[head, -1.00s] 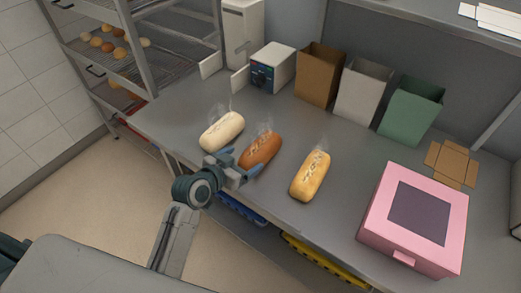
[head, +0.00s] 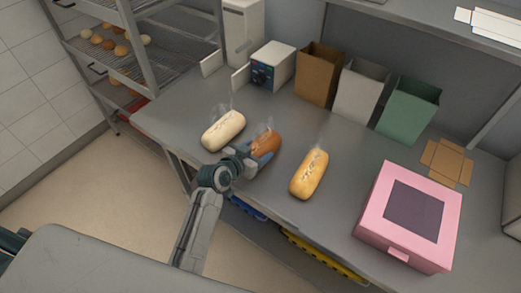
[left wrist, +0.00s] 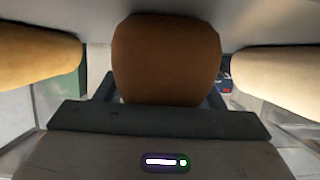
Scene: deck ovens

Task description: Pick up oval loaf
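Three long loaves lie on the grey counter: a pale one (head: 223,130), a brown one (head: 268,144) and a golden one (head: 309,174). I cannot tell by name which is the oval loaf. My left gripper (head: 262,150) is at the brown loaf, its spread fingers on either side of the loaf's near part. In the left wrist view the brown loaf (left wrist: 166,58) fills the middle, with the fingers mostly hidden beside it. I see no clear grip on it. My right gripper is out of view.
A pink box (head: 375,222) stands at the right, with a flat brown carton (head: 447,162) behind it. Brown (head: 318,76), white (head: 362,93) and green (head: 408,110) bags stand at the back. A rack (head: 130,50) with rolls stands at the left.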

